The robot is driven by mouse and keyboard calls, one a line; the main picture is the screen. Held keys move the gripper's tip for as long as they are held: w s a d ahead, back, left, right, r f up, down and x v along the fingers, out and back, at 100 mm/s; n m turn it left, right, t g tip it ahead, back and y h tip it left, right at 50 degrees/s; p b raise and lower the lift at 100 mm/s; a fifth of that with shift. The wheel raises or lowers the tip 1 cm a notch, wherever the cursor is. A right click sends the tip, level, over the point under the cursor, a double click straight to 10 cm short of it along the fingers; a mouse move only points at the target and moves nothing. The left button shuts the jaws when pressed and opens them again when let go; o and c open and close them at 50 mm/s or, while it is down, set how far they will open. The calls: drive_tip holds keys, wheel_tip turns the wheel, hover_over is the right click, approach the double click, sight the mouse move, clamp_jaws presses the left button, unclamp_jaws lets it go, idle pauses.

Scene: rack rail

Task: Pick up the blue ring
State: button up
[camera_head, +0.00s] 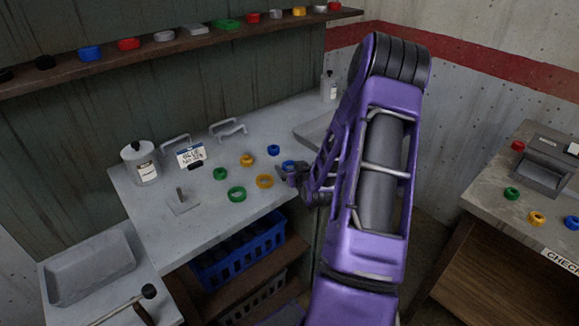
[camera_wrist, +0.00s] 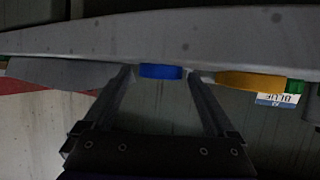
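The blue ring (camera_head: 288,164) lies on the grey worktable near its right side, partly hidden by my gripper (camera_head: 291,176). In the wrist view, which is upside down, the blue ring (camera_wrist: 160,71) shows edge-on, in line with the gap between my fingertips (camera_wrist: 160,78). The fingers are apart, one on each side of the ring in the picture. I cannot tell whether the ring is between the tips or just beyond them. A small card reading "BLUE" (camera_head: 190,156) stands at the back of the table.
A yellow ring (camera_head: 265,181) is close by, with another yellow ring (camera_head: 246,160) and green rings (camera_head: 236,194) further left. A peg on a plate (camera_head: 183,204) stands at left. A blue basket (camera_head: 238,258) sits below. More rings lie on the right table (camera_head: 480,185).

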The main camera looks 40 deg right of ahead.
drive_tip(key=c, duration=1.2)
drive_tip(key=shift+r, duration=0.1)
